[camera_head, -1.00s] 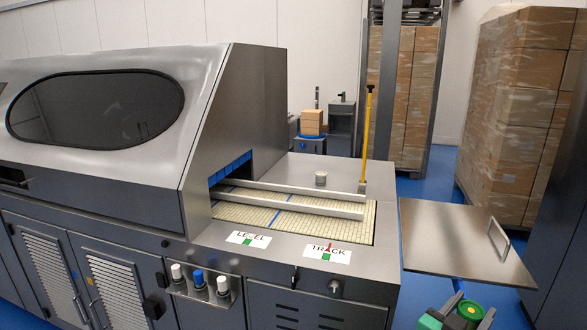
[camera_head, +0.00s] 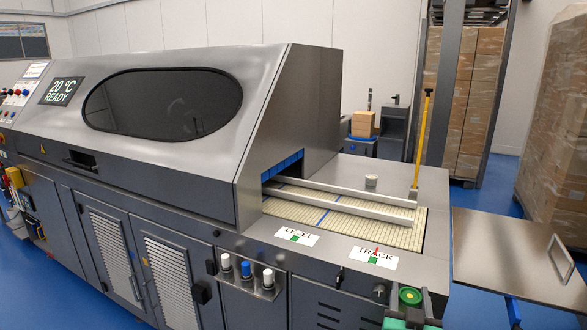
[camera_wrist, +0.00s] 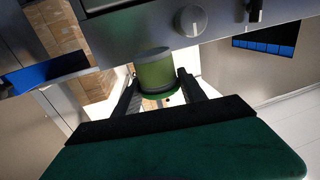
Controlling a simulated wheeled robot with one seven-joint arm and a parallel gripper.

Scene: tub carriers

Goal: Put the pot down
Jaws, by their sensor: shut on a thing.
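The pot (camera_wrist: 155,72) is a small green cylinder with a grey end, held between the two dark fingers of my gripper (camera_wrist: 158,88) in the wrist view. My gripper is shut on it. In the head view the pot (camera_head: 410,296) seems to be the round green top at the lower edge, in front of the machine's right end. My gripper (camera_head: 418,308) is partly cut off there. In the wrist view a machine knob (camera_wrist: 190,20) is close by the pot. I cannot tell the gap to the machine.
A small pale cup (camera_head: 371,180) stands on the machine's flat top, behind two rails (camera_head: 340,204) over a mesh conveyor (camera_head: 405,238). LEVEL (camera_head: 293,235) and TRACK (camera_head: 374,256) labels mark the front ledge. A grey panel (camera_head: 505,240) with a handle is at right. A yellow rod (camera_head: 424,130) rises behind.

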